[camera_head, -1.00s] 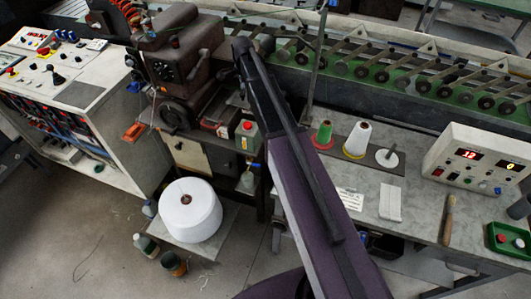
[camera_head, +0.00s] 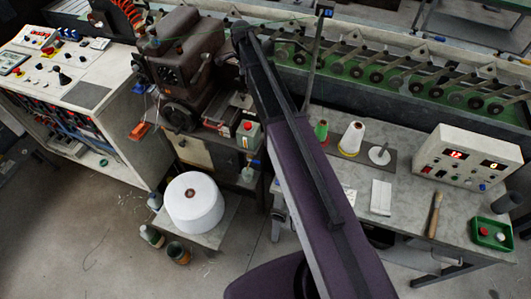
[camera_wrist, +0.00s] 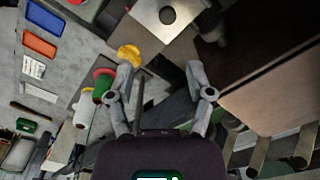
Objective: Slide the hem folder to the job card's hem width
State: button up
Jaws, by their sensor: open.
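My gripper (camera_wrist: 161,84) is open and empty in the wrist view, its two fingers spread apart. In the head view my arm hides it. Beyond the fingers in the wrist view are a pale metal plate with a dark round hole (camera_wrist: 185,24) and a yellow rounded part (camera_wrist: 130,54). I cannot tell whether either belongs to the hem folder. The brown sewing machine head (camera_head: 180,62) stands left of my arm in the head view. A small printed white card (camera_head: 349,196), possibly the job card, lies partly behind my arm on the grey table; its writing is unreadable.
The grey table (camera_head: 405,180) carries thread cones (camera_head: 351,139), a white pad (camera_head: 381,197), a brush (camera_head: 435,215), a display box (camera_head: 470,158) and a green tray (camera_head: 491,234). A conveyor (camera_head: 400,75) runs behind.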

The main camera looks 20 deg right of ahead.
jog(key=s+f+n+b, duration=0.5)
jog(key=s, duration=0.4)
jog(key=s+f+n+b, duration=0.5)
jog(key=s, duration=0.5)
jog(key=s+f+n+b, duration=0.5)
jog(key=s+n, duration=0.1)
jog(key=s, duration=0.4)
jog(key=shift+b, duration=0.35)
jog(key=shift+s, duration=0.1)
dwell(0.3)
jog(key=shift+s, duration=0.1)
jog(key=shift+d, duration=0.1)
dwell(1.3)
